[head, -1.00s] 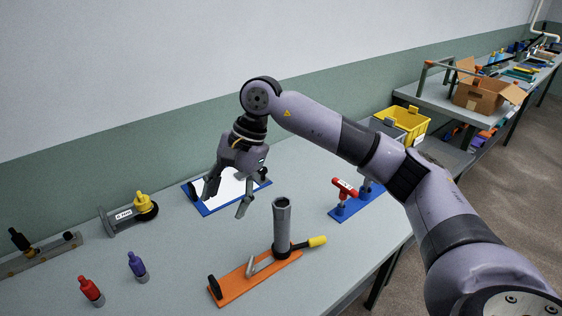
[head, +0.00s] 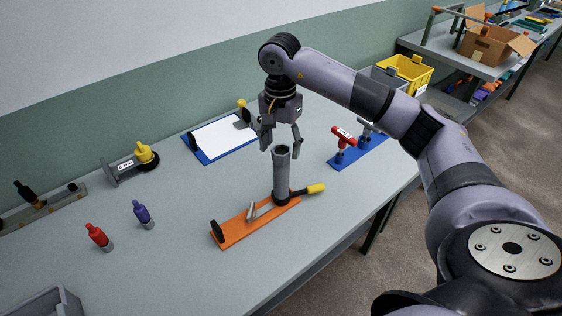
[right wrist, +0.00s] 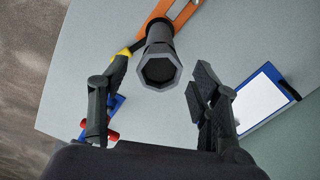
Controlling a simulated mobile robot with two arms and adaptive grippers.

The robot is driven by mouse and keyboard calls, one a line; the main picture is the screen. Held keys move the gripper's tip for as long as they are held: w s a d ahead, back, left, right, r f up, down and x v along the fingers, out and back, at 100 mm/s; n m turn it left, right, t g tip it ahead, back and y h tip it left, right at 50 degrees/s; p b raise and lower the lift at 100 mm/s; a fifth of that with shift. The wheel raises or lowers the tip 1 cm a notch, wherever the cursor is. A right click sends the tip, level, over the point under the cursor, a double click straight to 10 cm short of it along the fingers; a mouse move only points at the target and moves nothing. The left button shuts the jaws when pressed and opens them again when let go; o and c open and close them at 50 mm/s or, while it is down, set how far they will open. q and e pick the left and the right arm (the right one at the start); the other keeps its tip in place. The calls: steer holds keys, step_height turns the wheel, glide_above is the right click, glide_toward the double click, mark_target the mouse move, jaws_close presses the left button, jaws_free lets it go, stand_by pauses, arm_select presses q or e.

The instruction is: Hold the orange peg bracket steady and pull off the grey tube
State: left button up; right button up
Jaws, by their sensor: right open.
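The grey tube (head: 281,176) stands upright on the orange peg bracket (head: 240,226), near its far right end. The bracket lies on the table with a black end piece at its left. My right gripper (head: 281,150) is open, pointing down just above the tube's top. In the right wrist view, the tube's hollow mouth (right wrist: 159,71) shows ahead of and between the spread fingers (right wrist: 155,105), and part of the orange bracket (right wrist: 155,20) shows beyond it. I see no finger touching the tube. My left gripper is not in view.
A yellow-handled tool (head: 308,190) sits beside the tube's base. A clipboard (head: 222,138) lies behind, and a blue stand with a red T-handle (head: 344,137) stands to the right. Red (head: 98,237) and purple (head: 143,213) pegs stand left.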

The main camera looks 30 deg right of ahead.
mark_target(281, 166)
step_height(281, 166, down, 8)
steer(key=shift+r+p, duration=0.2)
steer(key=shift+p, duration=0.65)
